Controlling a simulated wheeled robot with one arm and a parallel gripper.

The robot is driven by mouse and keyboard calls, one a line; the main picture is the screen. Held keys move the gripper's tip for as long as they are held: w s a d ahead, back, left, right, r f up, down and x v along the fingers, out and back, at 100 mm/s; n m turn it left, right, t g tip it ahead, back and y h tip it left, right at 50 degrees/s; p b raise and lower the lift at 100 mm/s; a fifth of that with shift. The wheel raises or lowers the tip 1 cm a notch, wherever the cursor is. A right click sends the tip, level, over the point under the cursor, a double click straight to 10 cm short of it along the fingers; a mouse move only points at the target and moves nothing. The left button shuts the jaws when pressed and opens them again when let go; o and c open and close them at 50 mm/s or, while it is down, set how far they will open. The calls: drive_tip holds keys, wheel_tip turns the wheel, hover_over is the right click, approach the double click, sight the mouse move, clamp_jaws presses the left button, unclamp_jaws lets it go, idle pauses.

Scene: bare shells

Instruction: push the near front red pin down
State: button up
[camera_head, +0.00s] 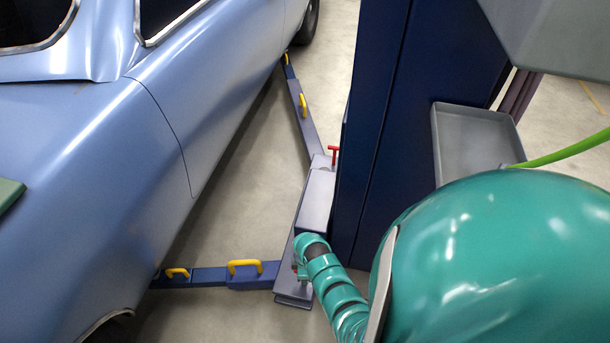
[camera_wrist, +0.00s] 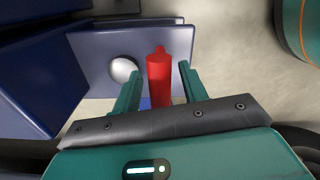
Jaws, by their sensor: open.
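A red pin (camera_wrist: 158,77) shows in the wrist view, standing up between the two teal fingers of my gripper (camera_wrist: 159,84). The fingers are open, one on each side of it, with a visible gap on both sides. I cannot tell how high the pin stands above its bracket. In the head view my gripper (camera_head: 301,268) is at the near end of the lift's grey base bracket (camera_head: 317,197), and my arm hides the pin there. Another red pin (camera_head: 333,153), with a T-shaped top, stands at the far end of that bracket.
A blue car (camera_head: 90,150) fills the left. Blue lift arms with yellow handles (camera_head: 245,265) reach under it from the bracket. A dark blue post (camera_head: 378,120) rises close to the right, with a grey tray (camera_head: 475,145) on it. A round silver bolt head (camera_wrist: 123,69) is beside the pin.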

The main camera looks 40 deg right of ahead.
drive_tip(key=shift+c, duration=0.4)
clamp_jaws()
drive_tip(key=shift+f+b, duration=0.9)
drive_tip(key=shift+f, duration=1.05)
drive_tip(key=shift+o, duration=0.4)
unclamp_jaws()
drive_tip(key=shift+r, duration=0.15)
wheel_tip(320, 180, up, 17)
drive_tip(key=p, duration=0.2)
